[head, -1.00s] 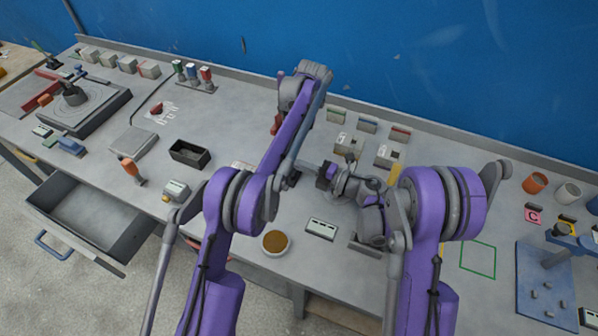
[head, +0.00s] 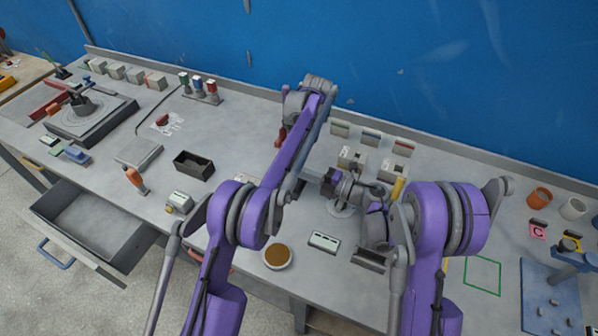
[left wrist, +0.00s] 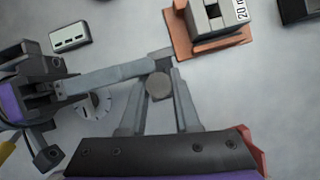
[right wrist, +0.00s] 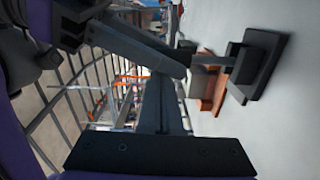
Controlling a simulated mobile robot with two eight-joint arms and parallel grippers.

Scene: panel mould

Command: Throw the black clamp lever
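I cannot clearly pick out the black clamp lever. A black piece with a flat base and a post (right wrist: 262,62) shows in the right wrist view, near the left gripper's finger; it may be part of the clamp. My left gripper (left wrist: 160,64) points down over the bench with its fingers apart; a grey round piece (left wrist: 159,86) shows between them, and contact is unclear. In the head view my left arm hides it. My right gripper (right wrist: 160,80) looks shut, reaching across from the side to near the left fingertips; it also shows in the head view (head: 312,173).
A labelled grey block on a brown plate (left wrist: 181,38) stands close to the grippers. A white box (head: 324,242), a brown-filled bowl (head: 277,257) and a black bin (head: 193,165) sit nearby. A drawer (head: 90,213) stands open at front left.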

